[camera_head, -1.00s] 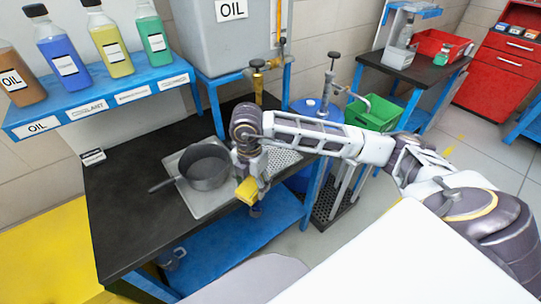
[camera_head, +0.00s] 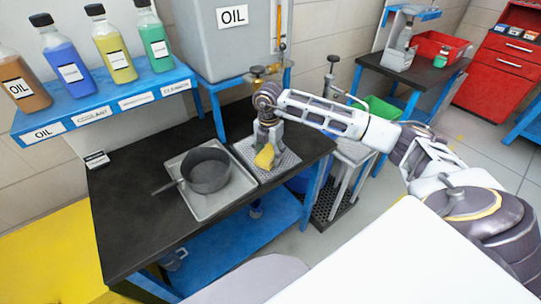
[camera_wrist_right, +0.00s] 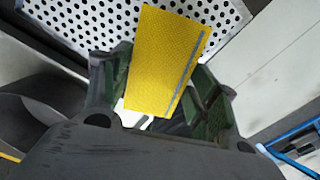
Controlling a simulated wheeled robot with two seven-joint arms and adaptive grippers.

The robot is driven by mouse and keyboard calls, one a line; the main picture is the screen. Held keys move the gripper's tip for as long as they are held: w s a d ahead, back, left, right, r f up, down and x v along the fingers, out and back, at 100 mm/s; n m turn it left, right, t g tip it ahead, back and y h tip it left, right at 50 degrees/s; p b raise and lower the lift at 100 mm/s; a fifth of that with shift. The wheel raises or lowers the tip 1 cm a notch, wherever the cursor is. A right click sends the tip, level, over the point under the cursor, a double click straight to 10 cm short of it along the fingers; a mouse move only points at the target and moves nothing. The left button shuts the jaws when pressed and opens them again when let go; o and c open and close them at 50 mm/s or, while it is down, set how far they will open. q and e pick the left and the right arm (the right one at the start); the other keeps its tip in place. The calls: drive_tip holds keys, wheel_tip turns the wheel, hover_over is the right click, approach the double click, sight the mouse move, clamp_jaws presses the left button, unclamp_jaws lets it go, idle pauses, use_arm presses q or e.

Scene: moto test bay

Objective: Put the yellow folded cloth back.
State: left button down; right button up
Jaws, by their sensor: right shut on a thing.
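The yellow folded cloth (camera_head: 265,157) is held in my right gripper (camera_head: 268,146), over the perforated metal tray (camera_head: 286,163) on the dark bench. In the right wrist view the cloth (camera_wrist_right: 165,60) stands between the two fingers of the gripper (camera_wrist_right: 160,95), with a grey stripe along one side. The perforated tray (camera_wrist_right: 85,20) shows behind it. I cannot tell whether the cloth touches the tray. My left gripper is not in view.
A grey pan (camera_head: 207,172) sits on a plain metal tray (camera_head: 205,210) left of the gripper. A blue shelf (camera_head: 100,105) with several bottles stands behind, beside a grey oil tank (camera_head: 210,50). The dark bench top (camera_head: 125,220) is clear at the front left.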

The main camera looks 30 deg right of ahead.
sight(271, 151)
drive_tip(key=shift+w+d, duration=0.5)
drive_tip(key=shift+d, duration=0.1)
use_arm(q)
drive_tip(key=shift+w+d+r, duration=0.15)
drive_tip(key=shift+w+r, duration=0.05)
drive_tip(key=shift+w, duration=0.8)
use_arm(e)
drive_tip(key=shift+w+d, duration=0.1)
drive_tip(key=shift+f+p, duration=0.35)
drive_tip(key=shift+f, duration=1.4)
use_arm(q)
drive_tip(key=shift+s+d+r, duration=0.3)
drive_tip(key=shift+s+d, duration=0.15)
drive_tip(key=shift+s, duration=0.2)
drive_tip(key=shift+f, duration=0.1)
use_arm(e)
drive_tip(key=shift+f, duration=0.15)
